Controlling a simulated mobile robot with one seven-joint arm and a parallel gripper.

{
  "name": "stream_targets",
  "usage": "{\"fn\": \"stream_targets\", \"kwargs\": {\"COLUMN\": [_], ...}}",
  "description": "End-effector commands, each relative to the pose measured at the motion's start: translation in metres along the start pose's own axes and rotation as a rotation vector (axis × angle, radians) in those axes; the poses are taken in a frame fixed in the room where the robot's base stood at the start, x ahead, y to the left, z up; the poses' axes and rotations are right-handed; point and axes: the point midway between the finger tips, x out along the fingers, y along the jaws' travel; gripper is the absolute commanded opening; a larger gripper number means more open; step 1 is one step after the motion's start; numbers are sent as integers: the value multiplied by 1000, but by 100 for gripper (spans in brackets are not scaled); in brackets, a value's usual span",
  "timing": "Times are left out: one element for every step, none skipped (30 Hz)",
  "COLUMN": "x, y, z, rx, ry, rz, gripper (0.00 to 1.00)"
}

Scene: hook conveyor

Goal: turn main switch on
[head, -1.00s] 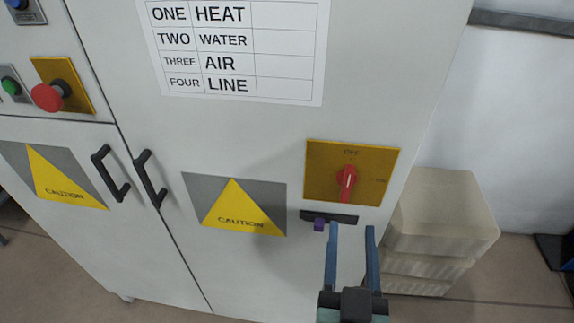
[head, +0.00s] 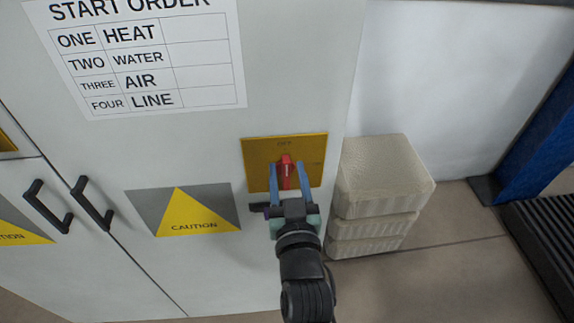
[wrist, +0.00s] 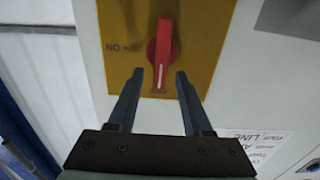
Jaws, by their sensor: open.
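The main switch is a red rotary handle (head: 285,172) on a yellow plate (head: 257,152) on the cabinet front. It also shows in the wrist view (wrist: 161,47), standing upright in the picture with its white mark at the lower end there. An ON label (wrist: 117,47) sits to one side of the handle, upside down in that view. My gripper (head: 288,165) is open in front of the plate. In the wrist view its fingertips (wrist: 160,75) flank the handle's lower end, with a gap visible on both sides. I see no contact.
A dark bracket with a purple part (head: 258,209) sits just left of my gripper below the plate. Black door handles (head: 92,204) and a caution sign (head: 185,212) are further left. Pale stacked blocks (head: 380,185) stand on the floor right of the cabinet.

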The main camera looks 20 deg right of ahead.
Motion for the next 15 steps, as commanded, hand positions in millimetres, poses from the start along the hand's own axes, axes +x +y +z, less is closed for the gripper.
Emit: {"fn": "stream_targets", "kwargs": {"x": [4,5,7,7,8,8,9,9,9,9,8,8,8,8,8], "y": [0,0,0,0,0,0,0,0,0,0,0,0,0,0,0], "z": [-1,-1,-1,-1,-1,0,0,0,0,0,0,0,0,0,0], "rx": [0,0,0,0,0,0,0,0,0,0,0,0,0,0,0], "ry": [1,0,0,1,1,1,1,1,0,0,0,0,0,0,0], "rz": [0,0,0,0,0,0,0,0,0,0,0,0,0,0,0], "gripper": [50,50,50,50,50,50,50,50,50,50,50,50,48,43,36]}}
